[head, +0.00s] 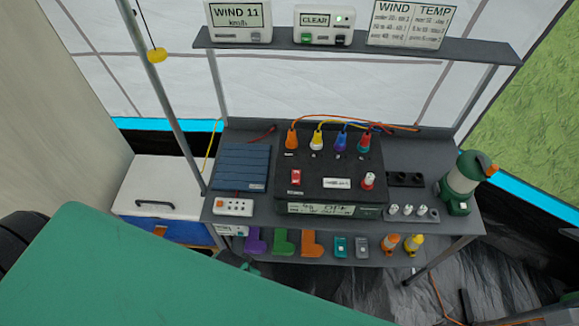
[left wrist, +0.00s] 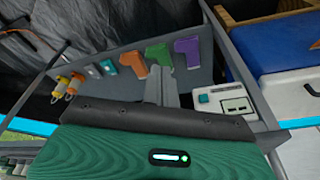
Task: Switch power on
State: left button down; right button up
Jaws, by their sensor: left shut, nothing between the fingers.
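A black power box (head: 330,160) stands on the grey table. It has a red rocker switch (head: 296,177) at its left, a red-and-white knob or switch (head: 368,181) at its right, and a lit display (head: 335,209) on its front edge. Which part is the power switch, and its state, I cannot tell. Orange, yellow, blue and red plugs sit along its back. My left gripper (left wrist: 170,73) is shut and empty in the left wrist view, in front of the lower shelf, beside a white meter box (left wrist: 222,99). In the head view my green arm mostly hides it. My right gripper is not in view.
A blue ribbed panel (head: 242,167), a white multi-button box (head: 233,207) and a green lantern (head: 461,184) share the tabletop. Purple, green and orange pieces (head: 312,243) line the lower shelf. A grey pole (head: 165,95) rises at the table's left. A white-lidded cooler (head: 165,185) stands left.

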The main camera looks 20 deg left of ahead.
pick_arm(q)
jog(key=w+d+r+m+t+h, duration=0.1)
jog(key=w+d+r+m+h, duration=0.2)
jog(key=r, duration=0.5)
jog(key=w+d+r+m+h, duration=0.1)
jog(key=w+r+m, duration=0.25)
jog(key=r, duration=0.45)
jog(key=w+d+r+m+t+h, duration=0.1)
jog(key=w+d+r+m, duration=0.15)
jog(key=w+r, duration=0.4)
jog(key=w+a+r+m+h, duration=0.3)
jog(key=w+a+r+m, duration=0.1)
jog(key=w+a+r, duration=0.4)
notch_tip(320, 180, up, 2)
jog(key=shift+w+a+g+b, duration=0.3)
jog(key=shift+w+a+g, duration=0.1)
jog(key=shift+w, duration=0.7)
